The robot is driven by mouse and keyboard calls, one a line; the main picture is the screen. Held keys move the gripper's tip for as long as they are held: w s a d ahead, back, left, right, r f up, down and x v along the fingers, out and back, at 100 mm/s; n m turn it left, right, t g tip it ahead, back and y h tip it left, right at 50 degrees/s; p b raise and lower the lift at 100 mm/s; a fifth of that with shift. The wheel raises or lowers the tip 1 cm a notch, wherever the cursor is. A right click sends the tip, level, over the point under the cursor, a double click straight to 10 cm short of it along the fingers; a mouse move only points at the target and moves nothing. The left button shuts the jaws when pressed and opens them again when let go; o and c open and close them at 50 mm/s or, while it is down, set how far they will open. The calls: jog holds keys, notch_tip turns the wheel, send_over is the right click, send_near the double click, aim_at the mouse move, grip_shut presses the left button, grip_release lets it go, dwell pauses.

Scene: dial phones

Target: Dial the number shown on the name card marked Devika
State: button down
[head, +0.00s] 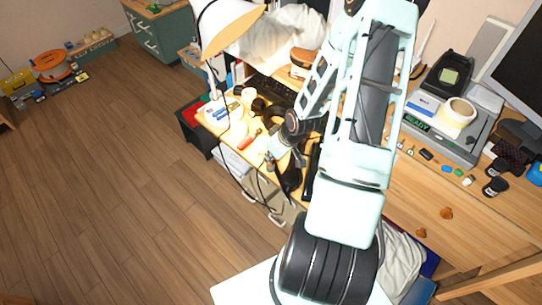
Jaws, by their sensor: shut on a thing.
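My gripper (273,159) is at the front edge of the cluttered desk, under my arm. It is shut on a dark, curved thing (290,180) that looks like a black phone handset, hanging at the desk's edge; the hold itself is small and partly hidden. A black object (261,107), perhaps a dial phone, sits on the desk behind the gripper; its dial cannot be made out. A pale card or tray with blue marks (217,112) lies at the desk's left end. No name can be read, so I cannot tell which card is Devika's.
A white lamp (222,40) stands over the desk's left end, near a dark keyboard (271,92). My arm hides the desk's middle. At right are a grey machine reading READY (440,132), a tape roll (459,111) and a monitor (520,78). Open wooden floor (110,180) lies left.

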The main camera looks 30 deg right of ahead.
jog(key=shift+f+b, duration=0.6)
jog(key=shift+f, duration=0.2)
jog(key=c, duration=1.9)
grip_release()
jog(key=shift+r, duration=0.15)
jog(key=v, duration=1.1)
jog(key=shift+s+r, duration=0.2)
jog(key=shift+r, duration=0.15)
